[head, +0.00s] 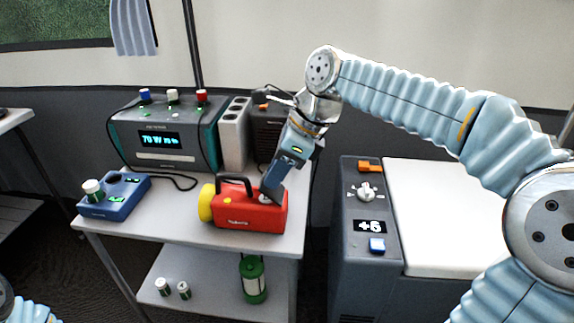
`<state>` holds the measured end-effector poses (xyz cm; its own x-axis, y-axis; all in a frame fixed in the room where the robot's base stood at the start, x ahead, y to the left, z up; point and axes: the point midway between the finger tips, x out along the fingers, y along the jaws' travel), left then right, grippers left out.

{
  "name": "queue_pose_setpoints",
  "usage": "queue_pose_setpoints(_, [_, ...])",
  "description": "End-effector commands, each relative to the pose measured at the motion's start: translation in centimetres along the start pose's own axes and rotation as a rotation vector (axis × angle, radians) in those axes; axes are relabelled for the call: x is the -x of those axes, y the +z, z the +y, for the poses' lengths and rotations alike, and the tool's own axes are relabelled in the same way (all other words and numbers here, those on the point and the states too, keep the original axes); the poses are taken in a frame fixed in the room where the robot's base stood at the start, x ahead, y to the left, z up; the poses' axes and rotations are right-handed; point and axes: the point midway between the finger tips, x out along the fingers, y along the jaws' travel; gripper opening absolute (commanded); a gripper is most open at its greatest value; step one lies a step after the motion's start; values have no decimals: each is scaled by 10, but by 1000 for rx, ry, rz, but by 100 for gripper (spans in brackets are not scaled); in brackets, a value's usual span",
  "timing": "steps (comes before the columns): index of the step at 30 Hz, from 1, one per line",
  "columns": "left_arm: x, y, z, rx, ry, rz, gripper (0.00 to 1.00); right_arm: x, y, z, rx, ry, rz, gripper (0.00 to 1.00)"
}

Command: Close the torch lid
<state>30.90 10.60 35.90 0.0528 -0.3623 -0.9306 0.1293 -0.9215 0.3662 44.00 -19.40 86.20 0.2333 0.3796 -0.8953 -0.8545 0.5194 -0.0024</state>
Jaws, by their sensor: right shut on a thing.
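A teal power station (165,138) stands at the back of the table beside a white socket strip (234,132). A blue charger (115,195) with a battery sits at the left. A green lantern (253,279) and small batteries (173,288) stand on the lower shelf. A cool box (440,215) is at right.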

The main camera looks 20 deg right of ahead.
Motion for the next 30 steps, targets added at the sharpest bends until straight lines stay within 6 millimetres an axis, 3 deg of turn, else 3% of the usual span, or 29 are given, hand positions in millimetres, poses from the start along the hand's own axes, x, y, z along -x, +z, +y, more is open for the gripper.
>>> queue_pose_setpoints(18, [0, 0, 0, 0, 0, 0, 51, -29, 23, 1, 4, 2, 543, 0])
queue_pose_setpoints(30, [0, 0, 0, 0, 0, 0, 51, -40, 25, 0, 1, 2, 715, 0])
